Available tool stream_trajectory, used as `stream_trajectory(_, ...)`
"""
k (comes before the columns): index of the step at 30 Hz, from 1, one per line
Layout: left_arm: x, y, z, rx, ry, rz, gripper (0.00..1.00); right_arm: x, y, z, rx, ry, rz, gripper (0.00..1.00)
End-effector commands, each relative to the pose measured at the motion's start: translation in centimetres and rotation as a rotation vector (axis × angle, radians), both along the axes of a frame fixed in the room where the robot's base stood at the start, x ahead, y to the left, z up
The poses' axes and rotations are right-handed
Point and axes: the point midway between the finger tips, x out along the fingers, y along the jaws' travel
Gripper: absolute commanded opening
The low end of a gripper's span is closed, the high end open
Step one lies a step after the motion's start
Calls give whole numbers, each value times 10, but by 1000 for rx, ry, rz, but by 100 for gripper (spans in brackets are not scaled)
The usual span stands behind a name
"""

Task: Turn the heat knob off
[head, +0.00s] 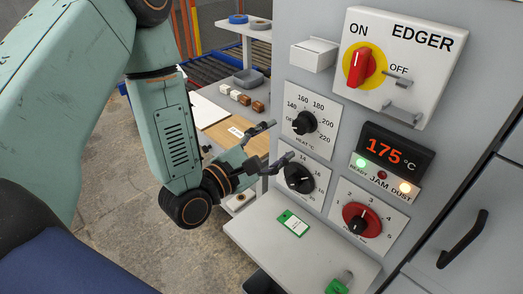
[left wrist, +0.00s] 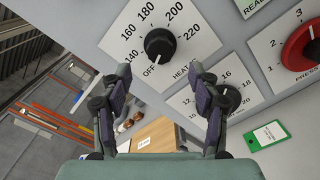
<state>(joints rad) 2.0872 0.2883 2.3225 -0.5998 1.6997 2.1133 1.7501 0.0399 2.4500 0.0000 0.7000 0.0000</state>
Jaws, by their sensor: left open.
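The heat knob (head: 304,122) is a round black knob on a white dial plate marked 140 to 220 and OFF. It also shows in the left wrist view (left wrist: 159,44), at the upper middle, where its pale pointer mark seems to be toward OFF. My left gripper (head: 279,142) is open and empty, its fingers reaching toward the panel just left of and below the knob. In the left wrist view its two fingers (left wrist: 160,76) stand apart on either side below the knob, not touching it. My right gripper is not in view.
Below the heat dial is another black knob (head: 298,178), close to the lower finger. A red knob (head: 360,218), a 175 °C display (head: 384,150) and a red ON/OFF switch (head: 362,68) are on the same panel. A grey shelf (head: 330,254) juts out below, with a green tag (head: 293,223).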

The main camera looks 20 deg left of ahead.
Motion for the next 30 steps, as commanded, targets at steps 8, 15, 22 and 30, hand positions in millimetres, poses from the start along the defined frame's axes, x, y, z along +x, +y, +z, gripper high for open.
stream_trajectory(8, -29, 12, -1, -3, 2, 4, 62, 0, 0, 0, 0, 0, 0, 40)
stream_trajectory(15, -39, 15, 0, -1, 0, 1, 62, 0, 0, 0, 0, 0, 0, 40)
stream_trajectory(22, -40, 15, 0, 1, -1, -1, 62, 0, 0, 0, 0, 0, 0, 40)
stream_trajectory(30, -40, 15, 0, 1, -1, -1, 62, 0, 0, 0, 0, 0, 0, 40)
